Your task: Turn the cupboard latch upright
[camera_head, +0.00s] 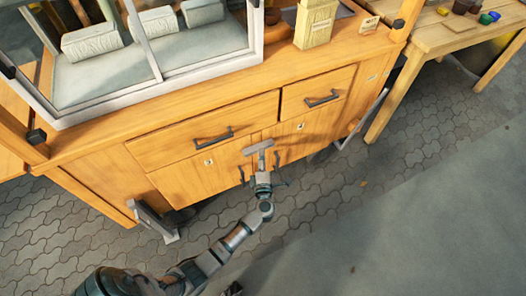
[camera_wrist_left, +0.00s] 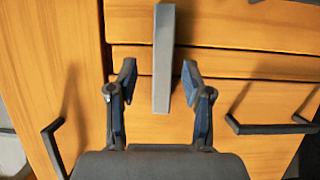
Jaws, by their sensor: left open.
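The cupboard latch is a grey bar (camera_head: 256,148) on the front of the wooden cupboard (camera_head: 190,183). It lies roughly level across the seam between the doors, under the drawers. In the left wrist view, which is turned, the bar (camera_wrist_left: 163,60) runs up the picture. My left gripper (camera_head: 264,172) is just in front of the cupboard, by the latch. Its fingers are open (camera_wrist_left: 160,76), one on each side of the bar's lower part, with gaps on both sides. Whether the fingertips reach the bar's depth is hard to tell. My right gripper is out of view.
Dark handles stick out from the left drawer (camera_head: 213,138) and right drawer (camera_head: 321,98). Door handles (camera_wrist_left: 53,140) (camera_wrist_left: 268,126) flank the latch. A glass case (camera_head: 155,62) stands on top. A wooden table (camera_head: 440,38) is at the right; paved floor lies in front.

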